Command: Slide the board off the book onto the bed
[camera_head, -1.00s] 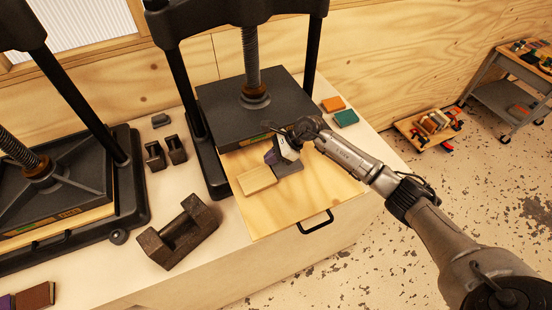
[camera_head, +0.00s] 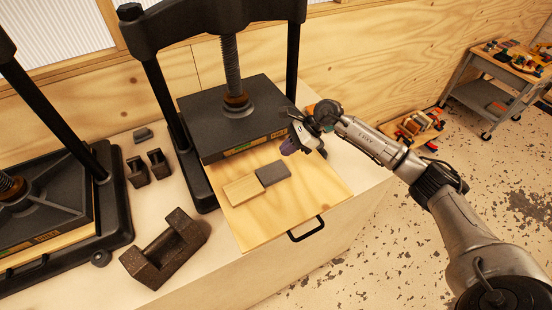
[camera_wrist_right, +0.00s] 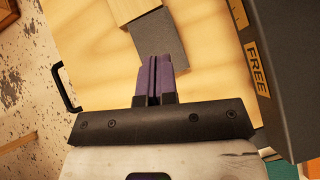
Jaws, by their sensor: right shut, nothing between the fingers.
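The pale wooden board (camera_head: 243,190) lies beside the dark grey book (camera_head: 272,173), on the left of it in the head view. I cannot tell whether its edge still rests on the book. Both are over the plywood bed (camera_head: 310,190) of the press. The right wrist view shows the board (camera_wrist_right: 122,10) at the top edge and the book (camera_wrist_right: 158,36) below it. My right gripper (camera_head: 286,149), with purple fingers, is shut and empty. It is just right of and behind the book in the head view, over the bed. My left gripper is not in view.
The black press platen (camera_head: 235,118) stands directly behind the book, with its screw above. A black handle (camera_head: 306,230) is on the bed's front edge. A heavy iron weight (camera_head: 165,248) sits to the left. The bed's front part is clear.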

